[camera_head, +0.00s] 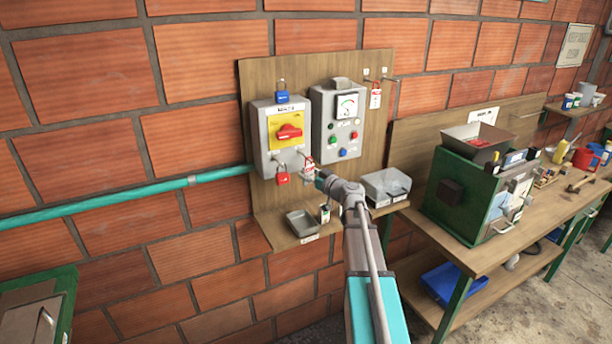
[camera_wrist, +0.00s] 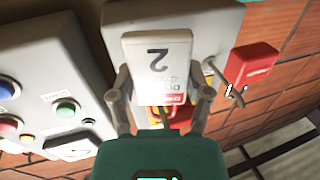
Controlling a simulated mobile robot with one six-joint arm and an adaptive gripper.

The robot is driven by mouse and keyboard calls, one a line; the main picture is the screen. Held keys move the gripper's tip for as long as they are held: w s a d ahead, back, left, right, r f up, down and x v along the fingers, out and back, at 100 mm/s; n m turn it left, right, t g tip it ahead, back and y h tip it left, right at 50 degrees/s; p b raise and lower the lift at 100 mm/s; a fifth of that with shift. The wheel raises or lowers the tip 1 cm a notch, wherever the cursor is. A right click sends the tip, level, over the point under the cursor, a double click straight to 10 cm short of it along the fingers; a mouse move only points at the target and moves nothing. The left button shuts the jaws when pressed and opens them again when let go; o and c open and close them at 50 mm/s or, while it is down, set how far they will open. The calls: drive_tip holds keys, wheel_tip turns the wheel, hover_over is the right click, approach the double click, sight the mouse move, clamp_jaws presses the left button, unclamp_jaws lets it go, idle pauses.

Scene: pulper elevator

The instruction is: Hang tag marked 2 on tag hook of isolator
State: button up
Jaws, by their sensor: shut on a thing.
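The isolator (camera_head: 262,140) is a grey box with a yellow plate and a red rotary handle (camera_head: 289,133). A red padlock (camera_head: 283,177) hangs at its lower edge and shows at right in the wrist view (camera_wrist: 253,63). My gripper (camera_wrist: 165,98) is shut on the white and red tag marked 2 (camera_wrist: 158,55), whose number appears upside down in the wrist view. In the head view the tag (camera_head: 308,168) is at the isolator's lower right corner. A thin metal hook (camera_wrist: 217,77) sticks out between tag and padlock in the wrist view. I cannot tell whether the tag touches it.
A control box (camera_head: 325,130) with a gauge and buttons stands right of the isolator. Another tag (camera_head: 376,96) hangs at the board's upper right.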

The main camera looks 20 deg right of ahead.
idle(0.3)
drive_tip(key=o, duration=1)
drive_tip(key=shift+s, duration=0.1)
drive_tip(key=v, duration=1.1)
drive_tip(key=shift+s+d+r, duration=0.1)
drive_tip(key=shift+s+d, duration=0.05)
drive_tip(key=shift+s, duration=0.2)
